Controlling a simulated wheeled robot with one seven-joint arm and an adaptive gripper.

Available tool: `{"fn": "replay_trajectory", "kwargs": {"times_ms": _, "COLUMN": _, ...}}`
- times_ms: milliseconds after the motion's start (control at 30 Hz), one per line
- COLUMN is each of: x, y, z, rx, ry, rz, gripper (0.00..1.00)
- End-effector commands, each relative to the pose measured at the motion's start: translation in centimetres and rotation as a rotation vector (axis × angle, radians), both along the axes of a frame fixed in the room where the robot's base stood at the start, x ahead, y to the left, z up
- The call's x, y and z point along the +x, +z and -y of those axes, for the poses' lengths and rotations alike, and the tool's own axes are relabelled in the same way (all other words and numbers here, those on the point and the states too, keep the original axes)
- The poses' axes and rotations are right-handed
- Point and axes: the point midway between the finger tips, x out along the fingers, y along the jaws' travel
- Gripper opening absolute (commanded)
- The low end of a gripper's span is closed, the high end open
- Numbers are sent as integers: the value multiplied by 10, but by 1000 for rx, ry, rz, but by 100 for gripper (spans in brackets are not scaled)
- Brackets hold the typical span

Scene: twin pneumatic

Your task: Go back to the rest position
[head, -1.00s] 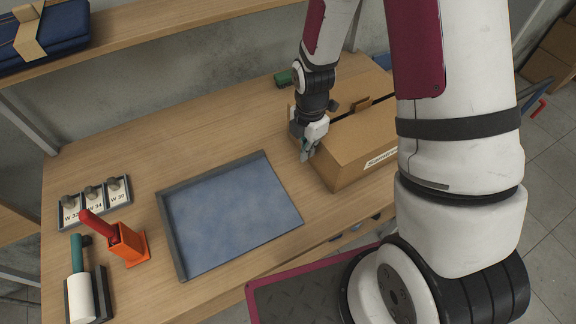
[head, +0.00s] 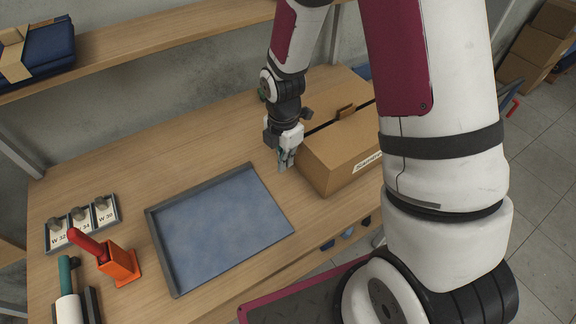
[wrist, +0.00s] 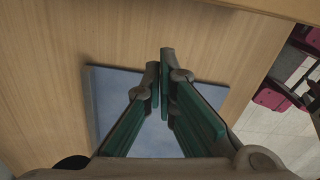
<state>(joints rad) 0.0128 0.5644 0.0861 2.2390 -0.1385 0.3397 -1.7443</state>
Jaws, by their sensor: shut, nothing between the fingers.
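My gripper (head: 287,158) is shut and empty. In the head view it points down above the wooden table, just left of the cardboard box and beyond the upper right corner of the blue-floored tray (head: 222,228). In the wrist view my gripper's fingers (wrist: 164,60) meet at the tips, with part of the tray (wrist: 106,100) behind them. I cannot tell whether the gripper touches the box.
The cardboard box (head: 338,160) stands on the table (head: 130,160). Left of the tray are a labelled weight rack (head: 82,224), an orange holder (head: 119,264) with a red-handled tool, and a teal-handled tool (head: 66,275). A shelf (head: 160,44) runs above the back.

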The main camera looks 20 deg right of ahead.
Motion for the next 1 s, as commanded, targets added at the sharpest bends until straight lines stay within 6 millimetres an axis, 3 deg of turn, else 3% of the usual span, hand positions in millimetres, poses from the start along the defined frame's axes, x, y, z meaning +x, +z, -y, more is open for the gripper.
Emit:
{"fn": "replay_trajectory", "kwargs": {"times_ms": 200, "x": 1, "y": 42, "z": 1, "rx": 0, "ry": -2, "rz": 2, "gripper": 0}}
{"fn": "replay_trajectory", "kwargs": {"times_ms": 400, "x": 1, "y": 69, "z": 1, "rx": 0, "ry": -2, "rz": 1, "gripper": 0}}
{"fn": "replay_trajectory", "kwargs": {"times_ms": 767, "x": -1, "y": 81, "z": 1, "rx": -2, "ry": -11, "rz": 1, "gripper": 0}}
{"fn": "replay_trajectory", "kwargs": {"times_ms": 867, "x": -2, "y": 95, "z": 3, "rx": -9, "ry": -76, "rz": 22, "gripper": 0}}
{"fn": "replay_trajectory", "kwargs": {"times_ms": 1000, "x": -12, "y": 136, "z": 9, "rx": -15, "ry": -290, "rz": 83, "gripper": 0}}
